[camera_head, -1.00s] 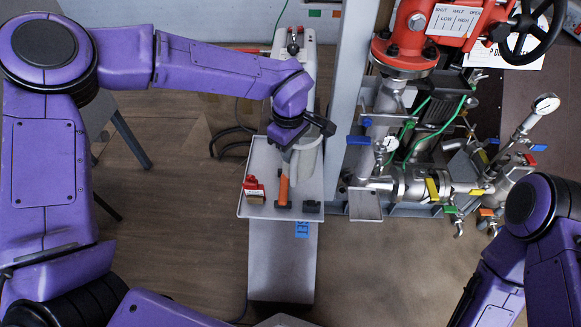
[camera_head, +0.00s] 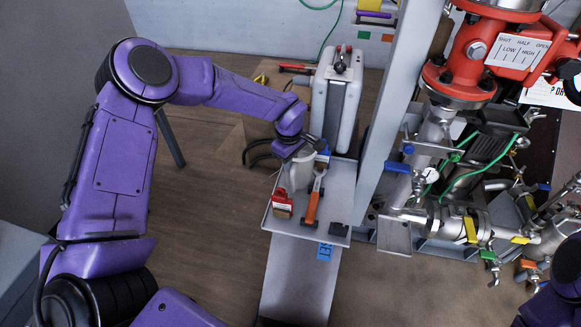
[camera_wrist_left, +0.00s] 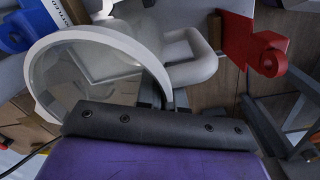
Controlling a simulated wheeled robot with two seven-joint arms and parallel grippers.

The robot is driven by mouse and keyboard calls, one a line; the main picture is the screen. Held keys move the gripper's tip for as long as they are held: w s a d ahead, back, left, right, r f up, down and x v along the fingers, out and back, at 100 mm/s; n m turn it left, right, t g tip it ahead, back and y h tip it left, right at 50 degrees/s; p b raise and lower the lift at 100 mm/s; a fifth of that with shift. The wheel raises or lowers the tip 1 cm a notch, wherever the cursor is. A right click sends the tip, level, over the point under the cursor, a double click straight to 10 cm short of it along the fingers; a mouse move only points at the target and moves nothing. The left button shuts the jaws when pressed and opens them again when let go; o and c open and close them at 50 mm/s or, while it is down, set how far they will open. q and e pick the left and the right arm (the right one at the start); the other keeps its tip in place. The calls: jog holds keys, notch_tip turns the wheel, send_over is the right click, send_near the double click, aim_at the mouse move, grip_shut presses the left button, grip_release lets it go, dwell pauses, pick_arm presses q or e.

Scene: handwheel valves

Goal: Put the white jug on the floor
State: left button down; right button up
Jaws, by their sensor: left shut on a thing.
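The white jug (camera_head: 299,172) is at the back left of the grey tray (camera_head: 342,192) in the head view. My left gripper (camera_head: 292,150) is at the top of the jug and shut on it. In the left wrist view the jug's round open mouth and pale rim (camera_wrist_left: 50,50) face the camera, with its handle (camera_wrist_left: 205,62) to the right. The gripper's dark fingers (camera_wrist_left: 152,92) are at the jug wall. I cannot tell whether the jug's base touches the tray. My right gripper is out of view; only part of that arm shows at the lower right.
On the tray are a red item (camera_head: 282,200), an orange-handled tool (camera_head: 315,200) and a small black block (camera_head: 338,229). A white machine (camera_head: 340,95) stands behind. Pipes and valves (camera_head: 460,220) fill the right, beside a grey post (camera_head: 388,120). Wooden floor (camera_head: 205,230) left of the tray is clear.

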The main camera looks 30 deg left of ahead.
pick_arm(q)
jog(key=shift+f, duration=0.7)
jog(key=c, duration=1.3)
grip_release()
jog(key=shift+o, duration=0.2)
